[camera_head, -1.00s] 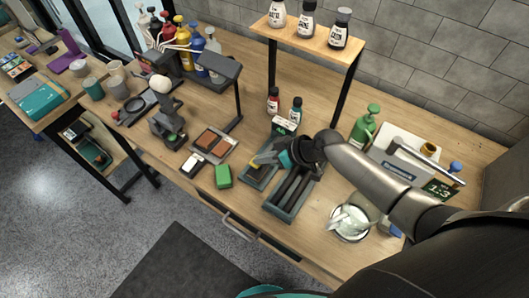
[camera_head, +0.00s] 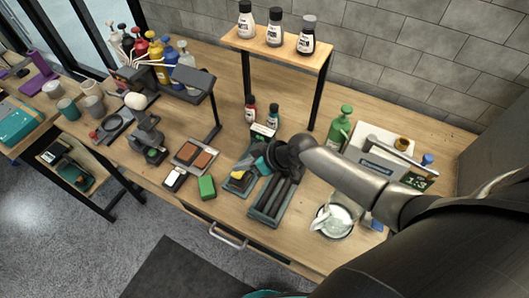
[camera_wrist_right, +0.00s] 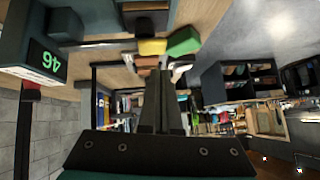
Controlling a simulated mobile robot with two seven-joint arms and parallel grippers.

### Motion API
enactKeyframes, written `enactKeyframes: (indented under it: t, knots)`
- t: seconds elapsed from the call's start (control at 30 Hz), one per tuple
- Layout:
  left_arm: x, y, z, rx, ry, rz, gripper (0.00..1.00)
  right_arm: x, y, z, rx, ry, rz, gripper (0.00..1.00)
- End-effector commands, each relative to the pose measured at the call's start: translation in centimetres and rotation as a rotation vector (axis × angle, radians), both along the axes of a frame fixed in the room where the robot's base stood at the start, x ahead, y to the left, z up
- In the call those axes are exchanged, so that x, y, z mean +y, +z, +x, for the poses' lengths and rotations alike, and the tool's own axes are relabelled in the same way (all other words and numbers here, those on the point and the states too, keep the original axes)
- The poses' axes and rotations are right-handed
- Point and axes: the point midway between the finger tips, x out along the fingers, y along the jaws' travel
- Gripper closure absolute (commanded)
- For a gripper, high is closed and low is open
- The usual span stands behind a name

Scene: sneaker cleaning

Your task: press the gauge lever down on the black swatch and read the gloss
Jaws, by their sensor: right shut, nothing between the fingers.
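A dark gauge-like device (camera_head: 148,138) with an upright arm stands left of centre on the bench, a small green spot at its base. I cannot make out its lever for sure. A small black-and-white piece (camera_head: 174,179) lies in front of a grey tray with brown swatches (camera_head: 195,155); which one is the black swatch is unclear. My right gripper (camera_head: 254,165) is shut and empty above the dark trays, right of the swatches. My left gripper is out of view.
A green block (camera_head: 207,187) and a yellow piece (camera_head: 238,176) lie near the gripper. A dark tray (camera_head: 262,218) holds long dark items. A raised shelf (camera_head: 278,48) with bottles rises behind.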

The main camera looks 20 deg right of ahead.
Motion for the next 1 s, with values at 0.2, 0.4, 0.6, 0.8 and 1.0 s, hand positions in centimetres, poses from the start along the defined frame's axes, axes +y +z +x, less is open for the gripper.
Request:
enactKeyframes:
  t: [0.2, 0.4, 0.6, 0.8, 1.0]
  knots:
    - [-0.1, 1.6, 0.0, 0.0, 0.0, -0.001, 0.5, -0.5, 2.7, -0.9, -0.002, -0.001, -0.003, 1.0]
    - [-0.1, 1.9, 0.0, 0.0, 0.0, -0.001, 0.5, -1.9, 4.9, -2.7, -0.003, 0.0, -0.003, 1.0]
    - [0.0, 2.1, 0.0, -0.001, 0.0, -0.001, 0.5, -3.1, 7.0, -4.3, -0.001, 0.001, -0.002, 1.0]
    - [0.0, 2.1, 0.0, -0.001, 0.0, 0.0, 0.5, -3.8, 8.2, -5.2, -0.001, -0.002, -0.001, 1.0]
    - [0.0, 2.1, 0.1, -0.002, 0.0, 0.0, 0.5, -4.0, 8.5, -5.4, -0.002, -0.002, 0.0, 1.0]
